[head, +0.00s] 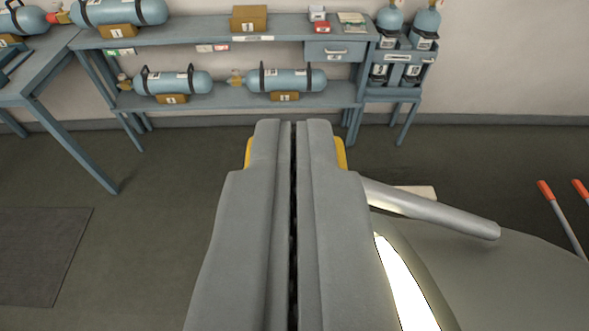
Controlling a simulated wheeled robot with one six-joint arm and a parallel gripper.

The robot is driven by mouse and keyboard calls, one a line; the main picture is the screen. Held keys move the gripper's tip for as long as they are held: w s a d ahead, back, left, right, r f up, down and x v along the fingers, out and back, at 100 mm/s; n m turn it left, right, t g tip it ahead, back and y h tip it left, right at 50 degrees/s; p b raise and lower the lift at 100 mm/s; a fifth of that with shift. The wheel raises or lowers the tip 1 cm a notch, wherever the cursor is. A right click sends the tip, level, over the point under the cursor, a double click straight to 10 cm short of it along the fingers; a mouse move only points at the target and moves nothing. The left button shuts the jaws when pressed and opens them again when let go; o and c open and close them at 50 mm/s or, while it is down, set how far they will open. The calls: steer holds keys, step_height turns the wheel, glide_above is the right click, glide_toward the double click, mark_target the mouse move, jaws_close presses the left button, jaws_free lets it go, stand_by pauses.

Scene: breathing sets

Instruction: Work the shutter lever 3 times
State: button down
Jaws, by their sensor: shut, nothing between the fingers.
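My gripper (293,128) fills the lower middle of the head view, its two grey fingers pressed together with only a thin dark seam between them. A pale metal bar (435,210) sticks out to the right from behind my gripper, and its rounded end is free. It may be the shutter lever, but I cannot tell for sure. Its left end is hidden by the fingers, so I cannot tell whether they touch it. Below it is a large grey rounded body (490,270) with a bright white glowing area (405,285) beside my gripper.
A blue-grey shelf unit (225,37) with several blue cylinders stands along the back wall. A table (38,75) is at the upper left. Two rods with orange grips (545,190) stand at the right edge. A dark mat (40,255) lies on open floor at the left.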

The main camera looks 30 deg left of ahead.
steer(key=shift+s+a+f, duration=0.1)
steer(key=shift+a+f, duration=0.05)
steer(key=shift+f, duration=0.05)
steer(key=shift+f+n, duration=0.15)
steer(key=shift+n, duration=0.15)
steer(key=f+n, duration=0.1)
steer(key=f, duration=0.1)
steer(key=a+f+n+h, duration=0.1)
steer(key=shift+s+f+n+t, duration=0.3)
steer(key=shift+s+t, duration=0.05)
steer(key=shift+t, duration=0.05)
steer(key=shift+r, duration=0.15)
steer(key=s+d+r, duration=0.3)
steer(key=s+r, duration=0.2)
steer(key=s, duration=0.4)
steer(key=shift+s+d+r, duration=0.15)
steer(key=shift+d+r, duration=0.15)
steer(key=shift+r, duration=0.05)
steer(key=shift+r, duration=0.1)
stand_by(0.5)
